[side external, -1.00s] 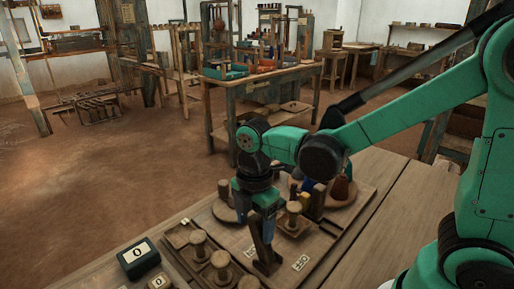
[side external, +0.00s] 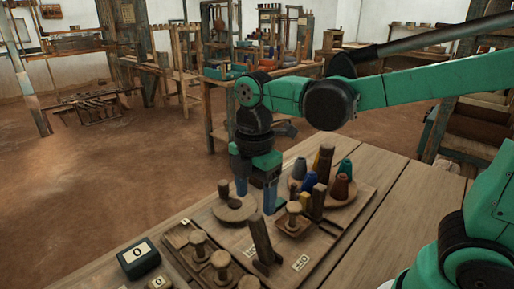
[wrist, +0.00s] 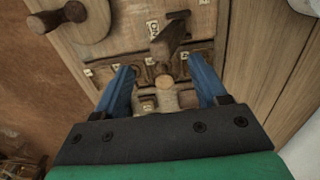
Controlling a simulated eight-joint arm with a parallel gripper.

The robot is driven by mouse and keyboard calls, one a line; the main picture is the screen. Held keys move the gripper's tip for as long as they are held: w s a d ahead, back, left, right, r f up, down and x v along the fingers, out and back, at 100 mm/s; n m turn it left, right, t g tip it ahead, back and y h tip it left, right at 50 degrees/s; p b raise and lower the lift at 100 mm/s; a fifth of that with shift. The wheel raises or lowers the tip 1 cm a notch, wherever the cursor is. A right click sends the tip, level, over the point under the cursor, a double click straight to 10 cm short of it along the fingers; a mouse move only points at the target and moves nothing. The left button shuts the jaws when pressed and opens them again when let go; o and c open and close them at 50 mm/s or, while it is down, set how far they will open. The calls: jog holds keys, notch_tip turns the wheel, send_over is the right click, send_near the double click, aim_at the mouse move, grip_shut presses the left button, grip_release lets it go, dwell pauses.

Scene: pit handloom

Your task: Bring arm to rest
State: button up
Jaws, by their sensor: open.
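My gripper (side external: 256,190) is open, with its two blue fingers apart and pointing down above the wooden board on the table. In the wrist view my gripper (wrist: 164,88) shows nothing held between the fingers. A round-topped wooden peg (wrist: 164,82) lies below, in line with the gap. A dark upright wooden post (side external: 262,240) stands on the board just below and in front of the fingers, apart from them in the side view. The green arm reaches in from the right.
The board (side external: 337,226) carries several wooden pegs (side external: 198,243), a round disc (side external: 234,210) and coloured cones (side external: 340,184). The table's right part (side external: 400,215) is bare. Benches (side external: 262,88) stand behind.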

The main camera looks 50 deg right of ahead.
jog(key=shift+s+d+m, duration=0.1)
jog(key=shift+d+m, duration=0.15)
jog(key=shift+m, duration=0.35)
jog(key=d+m+t, duration=0.1)
jog(key=m+t, duration=0.1)
jog(key=m, duration=0.3)
jog(key=s+d+m+t, duration=0.1)
jog(key=d+m+t, duration=0.1)
jog(key=m, duration=0.4)
jog(key=d+m+t, duration=0.2)
jog(key=m+t, duration=0.1)
jog(key=m, duration=0.2)
jog(key=shift+s+f+m, duration=0.1)
jog(key=shift+s+m, duration=0.3)
